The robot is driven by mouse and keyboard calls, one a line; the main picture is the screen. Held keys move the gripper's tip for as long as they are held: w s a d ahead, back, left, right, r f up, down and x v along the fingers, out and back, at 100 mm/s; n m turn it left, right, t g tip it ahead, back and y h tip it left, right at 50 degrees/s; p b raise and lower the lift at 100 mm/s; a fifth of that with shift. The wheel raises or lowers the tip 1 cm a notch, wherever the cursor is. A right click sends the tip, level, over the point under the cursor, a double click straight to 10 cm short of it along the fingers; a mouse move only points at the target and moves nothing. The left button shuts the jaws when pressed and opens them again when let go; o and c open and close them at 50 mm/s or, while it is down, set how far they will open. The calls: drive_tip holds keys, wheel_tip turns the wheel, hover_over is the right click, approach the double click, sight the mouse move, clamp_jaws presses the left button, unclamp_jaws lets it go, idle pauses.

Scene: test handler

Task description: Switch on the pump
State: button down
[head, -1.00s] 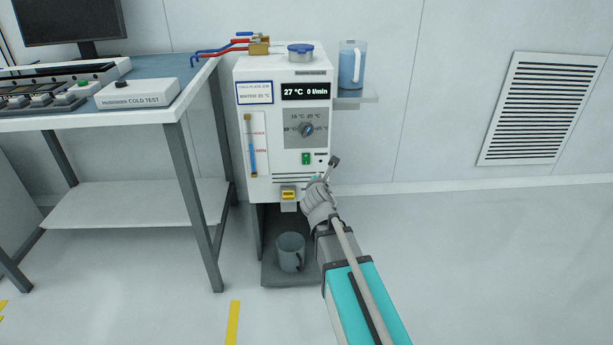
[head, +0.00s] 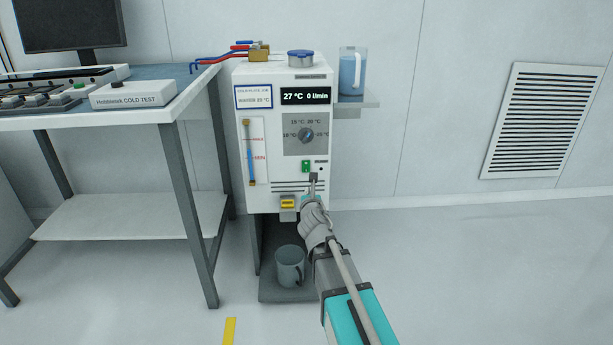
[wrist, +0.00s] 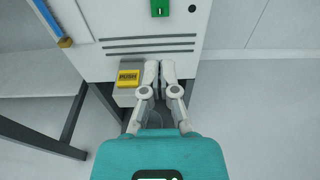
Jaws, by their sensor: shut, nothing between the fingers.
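The pump unit (head: 275,185) is a white cabinet whose display (head: 305,95) reads 27 °C and 0 l/min. A green switch (head: 306,166) sits low on its front, below the temperature dial (head: 306,135). It also shows at the top of the wrist view (wrist: 160,7). My gripper (head: 313,178) is in front of the lower front panel, just below and right of the switch. In the wrist view its closed fingers (wrist: 159,66) point at the panel under the vent slots. Nothing is between them. I cannot tell whether they touch the panel.
A grey mug (head: 290,266) stands on the base underneath. A jug (head: 351,72) sits on a side shelf. A workbench (head: 150,112) stands to the left; the right floor is clear.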

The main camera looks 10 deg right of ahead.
sight(306, 171)
drive_tip(key=shift+w, duration=0.1)
drive_tip(key=w, duration=0.4)
drive_tip(key=w+d+f+b, duration=0.1)
drive_tip(key=w, duration=0.8)
drive_tip(key=shift+w+d+f+b, duration=0.3)
drive_tip(key=shift+w+f+b, duration=0.05)
drive_tip(key=shift+w+f, duration=0.15)
drive_tip(key=shift+w, duration=0.15)
drive_tip(key=shift+s, duration=0.15)
drive_tip(key=s+a+f+b, duration=0.1)
drive_tip(key=s+b, duration=0.1)
drive_tip(key=s, duration=1.1)
drive_tip(key=shift+s+a+f, duration=0.25)
drive_tip(key=shift+s+f, duration=0.05)
drive_tip(key=shift+s, duration=0.1)
